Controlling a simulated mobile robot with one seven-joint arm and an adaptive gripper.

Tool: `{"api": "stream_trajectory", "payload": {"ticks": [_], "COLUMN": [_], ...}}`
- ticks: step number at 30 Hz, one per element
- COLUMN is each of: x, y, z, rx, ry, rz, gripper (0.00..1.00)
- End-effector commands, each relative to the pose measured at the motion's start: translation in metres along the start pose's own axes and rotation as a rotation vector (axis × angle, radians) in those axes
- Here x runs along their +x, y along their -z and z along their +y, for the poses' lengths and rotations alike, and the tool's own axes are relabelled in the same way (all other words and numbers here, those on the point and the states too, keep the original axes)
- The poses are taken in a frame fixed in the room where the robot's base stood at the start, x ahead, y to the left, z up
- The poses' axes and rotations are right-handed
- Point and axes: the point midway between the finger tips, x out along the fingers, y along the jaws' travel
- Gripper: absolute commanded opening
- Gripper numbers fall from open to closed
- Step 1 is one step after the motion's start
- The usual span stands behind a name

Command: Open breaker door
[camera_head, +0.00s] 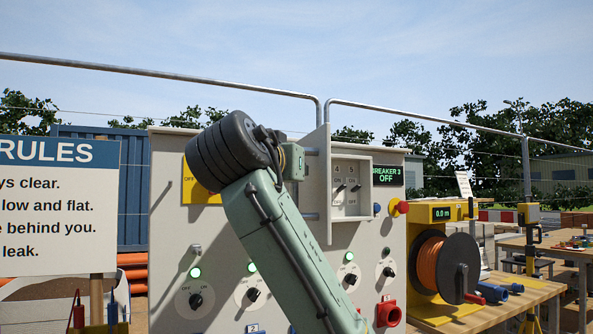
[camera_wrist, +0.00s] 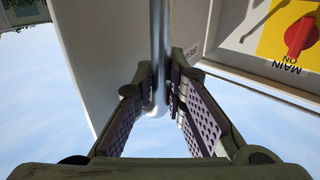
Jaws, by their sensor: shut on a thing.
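The breaker door (camera_head: 324,185) stands out from the grey panel (camera_head: 170,240), seen nearly edge-on in the head view, with the breaker box (camera_head: 352,215) and its switches uncovered to its right. The door's pale face (camera_wrist: 105,45) fills the upper left of the wrist view. My gripper (camera_wrist: 161,88) is shut on the metal bar handle (camera_wrist: 160,40), which runs between its fingers in the wrist view. In the head view my arm hides most of my gripper and part of the handle.
A yellow main-switch plate (camera_head: 203,185) is partly behind my arm; its red knob (camera_wrist: 301,36) shows in the wrist view. Rotary switches (camera_head: 349,279) and a red emergency button (camera_head: 400,207) are on the panel. A cable reel (camera_head: 440,262) stands right, a rules sign (camera_head: 55,205) left.

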Motion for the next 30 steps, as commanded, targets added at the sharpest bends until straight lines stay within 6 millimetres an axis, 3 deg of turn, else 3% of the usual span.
{"api": "stream_trajectory", "payload": {"ticks": [15,16,24,30], "x": [0.0004,0.0004,0.0004,0.0004], "y": [0.0020,0.0020,0.0011,0.0007], "z": [-0.0014,-0.0014,-0.0009,-0.0008], "rx": [-0.002,-0.002,-0.001,-0.001], "ry": [-0.007,-0.007,-0.008,-0.008], "rz": [0.005,0.005,0.003,0.002], "gripper": [0.00,0.13,0.31,0.33]}}
